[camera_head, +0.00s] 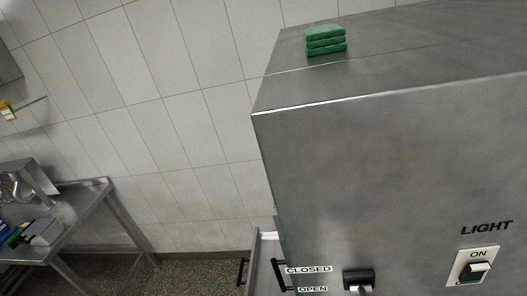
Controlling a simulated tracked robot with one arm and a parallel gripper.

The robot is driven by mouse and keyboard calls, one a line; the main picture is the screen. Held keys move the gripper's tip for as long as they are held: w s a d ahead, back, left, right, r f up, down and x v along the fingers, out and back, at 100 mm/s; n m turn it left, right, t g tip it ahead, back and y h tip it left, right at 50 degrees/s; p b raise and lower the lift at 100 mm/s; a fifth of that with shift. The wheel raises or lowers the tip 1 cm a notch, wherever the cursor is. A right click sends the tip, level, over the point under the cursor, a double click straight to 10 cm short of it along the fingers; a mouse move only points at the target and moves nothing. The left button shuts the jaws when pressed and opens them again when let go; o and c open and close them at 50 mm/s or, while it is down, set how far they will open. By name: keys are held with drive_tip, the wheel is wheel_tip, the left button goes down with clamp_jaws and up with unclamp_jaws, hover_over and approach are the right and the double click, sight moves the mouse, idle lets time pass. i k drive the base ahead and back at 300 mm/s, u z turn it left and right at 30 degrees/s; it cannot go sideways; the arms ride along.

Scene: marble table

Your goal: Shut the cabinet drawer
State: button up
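The top of an upright metal panel (267,250) shows at the bottom edge, beside the left side of a large steel housing (380,170). Thin black handles (242,271) show next to this panel. I cannot tell whether the panel belongs to the cabinet drawer, and most of it is cut off by the frame. My gripper is not in view.
The housing carries a black knob (358,277), CLOSED and OPEN labels (308,269) and a light switch (477,268). Green sponges (326,41) lie on top. A steel table (90,205) with items stands at left. Bare floor (195,274) lies between.

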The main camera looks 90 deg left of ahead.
sight(261, 281)
drive_tip(key=u, duration=0.05)
drive_tip(key=k, duration=1.9)
drive_tip(key=u, duration=1.5)
drive_tip(key=i, duration=1.05)
drive_tip(key=z, duration=1.75)
